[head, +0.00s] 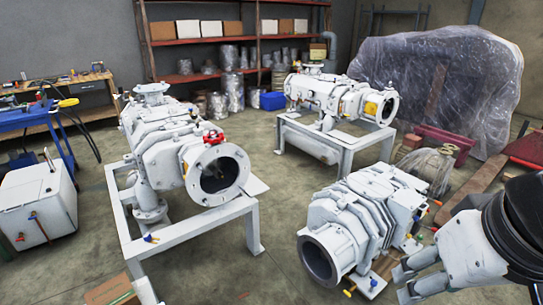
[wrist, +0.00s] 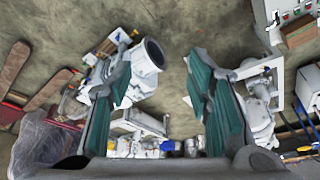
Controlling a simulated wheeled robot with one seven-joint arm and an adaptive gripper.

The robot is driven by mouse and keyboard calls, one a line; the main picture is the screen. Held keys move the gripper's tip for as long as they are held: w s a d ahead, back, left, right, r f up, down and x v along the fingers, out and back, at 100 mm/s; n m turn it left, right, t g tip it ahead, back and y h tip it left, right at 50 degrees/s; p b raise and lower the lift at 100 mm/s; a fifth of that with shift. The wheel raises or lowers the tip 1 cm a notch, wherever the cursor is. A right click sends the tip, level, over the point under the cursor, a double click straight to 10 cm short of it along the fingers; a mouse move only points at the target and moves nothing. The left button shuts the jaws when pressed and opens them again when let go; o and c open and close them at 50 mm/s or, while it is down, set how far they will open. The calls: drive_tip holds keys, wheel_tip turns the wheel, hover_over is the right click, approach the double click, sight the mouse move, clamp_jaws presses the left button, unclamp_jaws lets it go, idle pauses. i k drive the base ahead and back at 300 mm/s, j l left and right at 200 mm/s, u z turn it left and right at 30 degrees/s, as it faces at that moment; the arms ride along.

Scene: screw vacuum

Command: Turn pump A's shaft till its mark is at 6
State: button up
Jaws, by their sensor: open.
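Three white pumps show in the head view, and I can read no letter on any of them, so I cannot tell which is pump A. One pump (head: 160,135) stands on a white frame at left, its round dark opening facing me and a red part on top. A second pump (head: 325,95) is on a frame at the back. A third pump (head: 362,210) sits low at front right, its wide round opening facing lower left. No shaft mark or number is legible. My gripper (head: 403,281) is at the lower right, right of the third pump; in the wrist view (wrist: 165,92) its fingers are apart with nothing between them.
A white box (head: 38,205) and a blue cart (head: 35,120) stand at left. A plastic-wrapped bulk (head: 440,85) fills the back right. Planks (head: 465,190) lie beside the third pump. A cardboard box (head: 110,290) is at the bottom. The floor (head: 260,180) between the pumps is clear.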

sight(212, 168)
drive_tip(key=i+u, duration=0.25)
drive_tip(key=u, duration=0.15)
drive_tip(key=i+l+u, duration=0.2)
drive_tip(key=u, duration=0.15)
drive_tip(key=i+l+u, duration=0.1)
drive_tip(key=u, duration=1.3)
drive_tip(key=l, duration=0.55)
drive_tip(key=k+l+u, duration=0.1)
drive_tip(key=l, duration=0.45)
drive_tip(key=k+l, duration=0.1)
drive_tip(key=l, duration=0.45)
